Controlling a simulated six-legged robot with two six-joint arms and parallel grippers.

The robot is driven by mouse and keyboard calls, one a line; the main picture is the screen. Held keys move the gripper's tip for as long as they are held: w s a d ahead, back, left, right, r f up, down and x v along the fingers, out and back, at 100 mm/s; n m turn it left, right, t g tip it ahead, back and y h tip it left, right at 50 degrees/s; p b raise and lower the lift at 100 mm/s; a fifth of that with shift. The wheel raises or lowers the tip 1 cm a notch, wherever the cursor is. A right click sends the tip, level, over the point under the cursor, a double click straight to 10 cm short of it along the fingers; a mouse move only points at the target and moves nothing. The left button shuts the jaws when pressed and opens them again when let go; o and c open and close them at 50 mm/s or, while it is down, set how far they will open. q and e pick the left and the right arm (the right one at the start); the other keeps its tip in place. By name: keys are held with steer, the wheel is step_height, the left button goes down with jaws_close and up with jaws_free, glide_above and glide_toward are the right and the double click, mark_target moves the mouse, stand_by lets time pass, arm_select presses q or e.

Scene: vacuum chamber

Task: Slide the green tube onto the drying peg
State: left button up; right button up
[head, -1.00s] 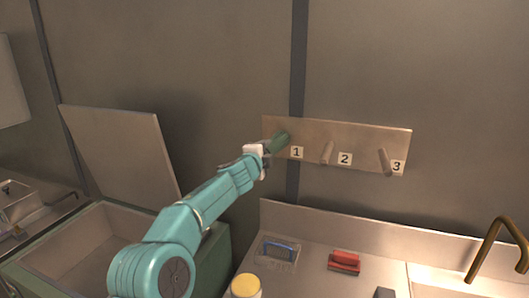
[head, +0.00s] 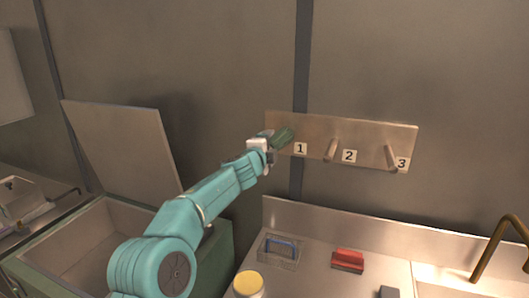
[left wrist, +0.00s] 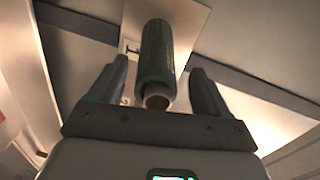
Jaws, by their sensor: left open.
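The green tube (head: 284,137) sits on the peg beside label 1, at the left end of the peg board (head: 372,131). In the left wrist view the tube (left wrist: 157,55) points toward my palm, and a round brown peg end (left wrist: 157,101) shows inside its near opening. My left gripper (head: 272,140) is open. Its two fingers stand on either side of the tube, with a gap on each side. My right gripper is in neither view.
Bare pegs stand by label 2 (head: 331,150) and label 3 (head: 390,157). Below are a clear box with a blue handle (head: 280,250), a red-topped brush (head: 348,260), a yellow-lidded jar (head: 248,284) and a brass tap (head: 497,245). An open-lidded bin (head: 105,240) stands left.

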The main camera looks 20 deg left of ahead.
arm_select(q)
steer(key=shift+s+f+b, duration=0.45)
steer(key=shift+s+b, duration=0.25)
steer(key=shift+b, duration=0.55)
steer(key=s+d+r+b, duration=0.1)
steer(key=s+b, duration=0.6)
steer(key=s, duration=0.7)
steer(key=shift+s+r+b, duration=0.25)
steer(key=shift+r+b, duration=0.05)
steer(key=shift+r, duration=0.55)
steer(key=shift+s, duration=0.1)
